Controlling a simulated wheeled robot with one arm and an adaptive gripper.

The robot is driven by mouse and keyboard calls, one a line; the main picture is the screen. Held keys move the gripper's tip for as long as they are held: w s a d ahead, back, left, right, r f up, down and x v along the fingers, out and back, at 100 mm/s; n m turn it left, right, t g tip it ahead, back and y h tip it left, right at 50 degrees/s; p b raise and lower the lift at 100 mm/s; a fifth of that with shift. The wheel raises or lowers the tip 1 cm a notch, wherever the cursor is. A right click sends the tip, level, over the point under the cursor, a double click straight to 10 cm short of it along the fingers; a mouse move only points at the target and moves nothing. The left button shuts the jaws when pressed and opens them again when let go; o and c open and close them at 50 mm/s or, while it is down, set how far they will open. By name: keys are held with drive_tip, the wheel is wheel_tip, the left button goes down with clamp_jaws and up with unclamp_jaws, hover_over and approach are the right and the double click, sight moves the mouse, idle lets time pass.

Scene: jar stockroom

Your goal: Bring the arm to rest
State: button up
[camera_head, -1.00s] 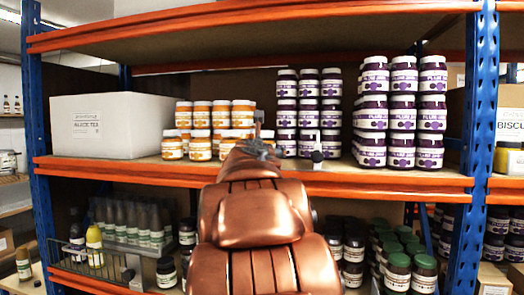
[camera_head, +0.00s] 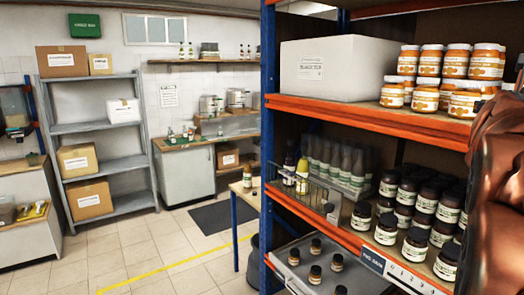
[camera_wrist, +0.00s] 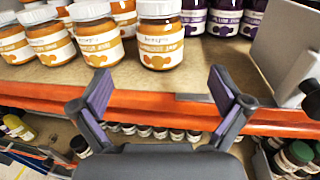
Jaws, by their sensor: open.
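My gripper (camera_wrist: 160,105) shows in the wrist view with its two fingers spread apart and nothing between them. It is in front of the orange edge of a shelf (camera_wrist: 150,97). Orange-labelled jars (camera_wrist: 160,36) with white lids stand on that shelf just beyond the fingers, apart from them. My copper-coloured arm fills the right edge of the head view, and the gripper itself is out of that picture.
A large white box (camera_head: 345,68) and orange jars (camera_head: 427,65) stand on the upper shelf. Dark jars (camera_head: 388,228) and bottles fill the lower shelf. Purple-labelled jars (camera_wrist: 224,18) and a grey plate (camera_wrist: 285,45) are near my gripper. Tiled floor (camera_head: 165,255) is open at left.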

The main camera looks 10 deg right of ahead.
drive_tip(key=s+a+f+m+g+y, duration=0.15)
drive_tip(key=a+f+m+y, duration=0.5)
drive_tip(key=a+f, duration=0.65)
drive_tip(key=s+a+f+m+g+y, duration=0.1)
drive_tip(key=a+f+m+g+y, duration=0.2)
drive_tip(key=a+f+m, duration=1.05)
drive_tip(key=s+a+f+m+g+y, duration=0.3)
drive_tip(key=s+a+f+g+y, duration=0.3)
drive_tip(key=s+a+f, duration=1.1)
drive_tip(key=a, duration=0.3)
drive_tip(key=shift+s+m, duration=0.35)
drive_tip(key=shift+m, duration=0.05)
